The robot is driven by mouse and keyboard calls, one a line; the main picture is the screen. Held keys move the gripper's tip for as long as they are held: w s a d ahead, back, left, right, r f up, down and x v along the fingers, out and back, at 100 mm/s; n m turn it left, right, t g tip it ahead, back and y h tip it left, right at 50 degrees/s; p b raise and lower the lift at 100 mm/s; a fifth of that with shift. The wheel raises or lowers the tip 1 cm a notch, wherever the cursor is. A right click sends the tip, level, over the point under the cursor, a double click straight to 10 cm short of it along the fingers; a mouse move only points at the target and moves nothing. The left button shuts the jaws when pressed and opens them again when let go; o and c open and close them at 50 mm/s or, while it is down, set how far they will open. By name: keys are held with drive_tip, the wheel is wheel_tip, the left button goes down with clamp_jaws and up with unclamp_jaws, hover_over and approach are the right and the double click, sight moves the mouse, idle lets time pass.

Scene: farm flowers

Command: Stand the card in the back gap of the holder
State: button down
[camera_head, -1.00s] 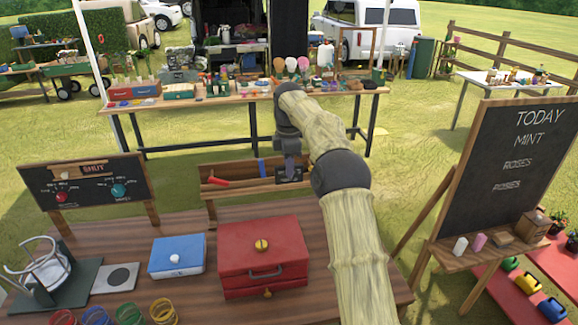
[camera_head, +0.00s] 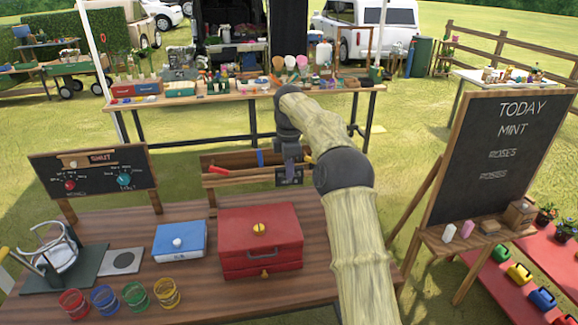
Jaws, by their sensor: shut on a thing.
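A wooden holder (camera_head: 238,181) with long rails stands at the back edge of the near table. A small dark card (camera_head: 289,175) with pale marks is at my gripper (camera_head: 290,160), over the right part of the holder. My gripper points down and is shut on the card. The card overlaps the holder's front rail in the picture. I cannot tell whether its lower edge is in a gap or in front of the rail. The fingertips are small and partly hidden by my wrist.
A red toolbox (camera_head: 260,246), a blue box (camera_head: 179,242) and several coloured coils (camera_head: 105,297) stand on the near table (camera_head: 205,290). A switch board (camera_head: 92,172) stands at left, a chalkboard (camera_head: 503,150) at right. A red-handled tool (camera_head: 218,170) and a blue piece (camera_head: 260,158) are at the holder.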

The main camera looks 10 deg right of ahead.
drive_tip(key=shift+f, duration=0.55)
drive_tip(key=s+f+m, duration=0.5)
drive_tip(key=f+m, duration=0.1)
drive_tip(key=f, duration=0.3)
drive_tip(key=s+f+m, duration=0.5)
drive_tip(key=f, duration=0.5)
drive_tip(key=s+f+m, duration=0.6)
drive_tip(key=f, duration=0.3)
drive_tip(key=shift+f+m, duration=0.15)
drive_tip(key=shift+m, duration=0.15)
drive_tip(key=shift+w+d, duration=0.1)
drive_tip(key=shift+w, duration=0.05)
